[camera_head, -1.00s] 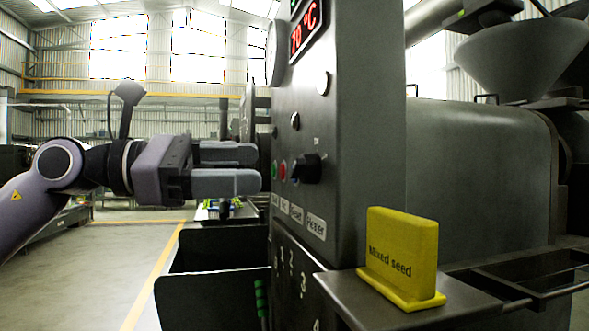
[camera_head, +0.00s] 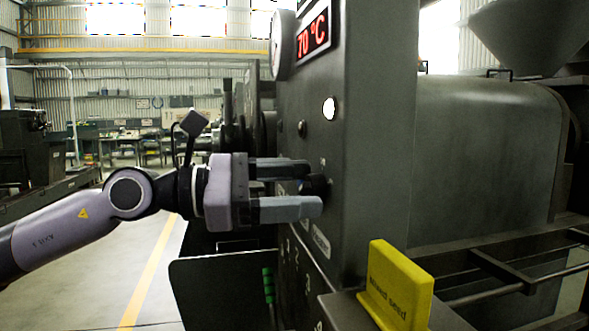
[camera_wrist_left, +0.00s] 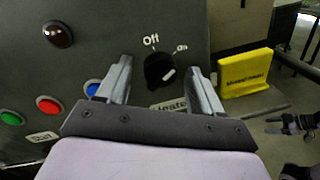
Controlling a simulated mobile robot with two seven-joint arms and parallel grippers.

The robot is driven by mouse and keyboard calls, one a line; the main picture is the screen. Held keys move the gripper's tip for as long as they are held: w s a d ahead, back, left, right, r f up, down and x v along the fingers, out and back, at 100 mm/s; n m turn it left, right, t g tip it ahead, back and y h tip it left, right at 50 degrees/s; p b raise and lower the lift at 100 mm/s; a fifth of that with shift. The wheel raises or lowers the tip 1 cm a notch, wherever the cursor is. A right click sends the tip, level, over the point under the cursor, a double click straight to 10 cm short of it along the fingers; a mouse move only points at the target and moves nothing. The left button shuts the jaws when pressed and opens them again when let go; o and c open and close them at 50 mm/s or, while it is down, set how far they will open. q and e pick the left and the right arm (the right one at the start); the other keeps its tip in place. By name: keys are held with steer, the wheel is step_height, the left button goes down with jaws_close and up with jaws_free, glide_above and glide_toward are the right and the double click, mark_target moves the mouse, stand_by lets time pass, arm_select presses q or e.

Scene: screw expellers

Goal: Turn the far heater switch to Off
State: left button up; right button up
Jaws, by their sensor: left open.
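The black heater switch (camera_wrist_left: 158,68) sits on the dark control panel, between the labels Off and On and the partly covered heater label. A white mark (camera_wrist_left: 169,74) shows on its right side; Off is above it and On is at its upper right. My left gripper (camera_head: 318,187) is open at the panel, with one finger on each side of the switch. In the wrist view its fingers (camera_wrist_left: 158,80) stand left and right of the knob with gaps. I cannot tell how close the tips are to the panel.
Red (camera_wrist_left: 48,104), green (camera_wrist_left: 12,118) and blue (camera_wrist_left: 92,88) buttons sit left of the switch. A yellow Mixed seed sign (camera_head: 397,287) stands below right. A red display (camera_head: 313,36) reads 70 °C. A dark open bin (camera_head: 222,290) stands below my left arm.

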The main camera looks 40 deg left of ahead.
arm_select(q)
steer(key=shift+d, duration=0.1)
steer(key=c, duration=1.1)
steer(key=shift+o, duration=0.2)
steer(key=n, duration=0.6)
steer(key=shift+f+n, duration=0.1)
steer(key=shift+n, duration=0.2)
steer(key=n+t, duration=0.1)
steer(key=n, duration=0.4)
steer(key=shift+w+n, duration=0.1)
steer(key=shift+n, duration=0.2)
